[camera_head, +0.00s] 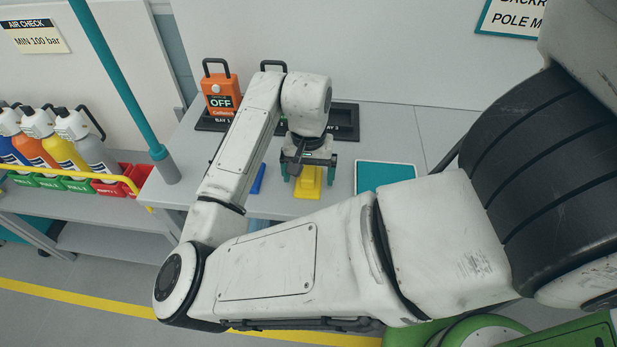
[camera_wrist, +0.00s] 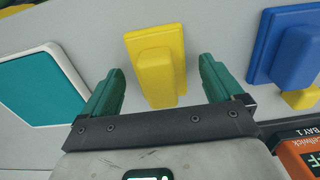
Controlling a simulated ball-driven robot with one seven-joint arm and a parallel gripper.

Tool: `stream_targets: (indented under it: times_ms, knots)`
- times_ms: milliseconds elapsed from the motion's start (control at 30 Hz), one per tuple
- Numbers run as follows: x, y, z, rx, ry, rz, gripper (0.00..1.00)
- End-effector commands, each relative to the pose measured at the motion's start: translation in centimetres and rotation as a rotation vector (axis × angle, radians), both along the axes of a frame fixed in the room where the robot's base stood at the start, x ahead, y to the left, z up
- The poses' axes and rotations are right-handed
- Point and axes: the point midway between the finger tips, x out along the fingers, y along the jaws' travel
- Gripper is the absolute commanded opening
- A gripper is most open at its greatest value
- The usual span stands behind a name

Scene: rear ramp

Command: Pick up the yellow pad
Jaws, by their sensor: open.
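The yellow pad (camera_head: 308,184) lies on the grey worktop, below my gripper (camera_head: 309,172) in the head view. In the wrist view the yellow pad (camera_wrist: 157,62) shows as a flat plate with a raised block on it. My gripper (camera_wrist: 162,84) is open, with one green finger on each side of the pad's raised block. Gaps show between the block and both fingers, so I see no contact. In the head view my wrist hides the upper part of the pad.
A blue pad (camera_wrist: 288,47) lies to the right in the wrist view, with another yellow piece beside it. A teal panel with a white border (camera_head: 386,175) lies right of my gripper. An orange unit marked OFF (camera_head: 220,95) stands in a black tray behind. A teal post (camera_head: 120,80) rises at left.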

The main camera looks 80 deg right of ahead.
Motion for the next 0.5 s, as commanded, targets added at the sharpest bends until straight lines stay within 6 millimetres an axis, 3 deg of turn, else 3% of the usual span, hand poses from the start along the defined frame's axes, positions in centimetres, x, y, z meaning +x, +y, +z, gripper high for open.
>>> stream_targets:
  times_ms: [267,500]
  knots:
    - [-0.01,0.01,-0.28,0.000,0.000,0.000,0.93]
    - [-0.02,0.01,-0.25,0.000,0.000,0.000,0.70]
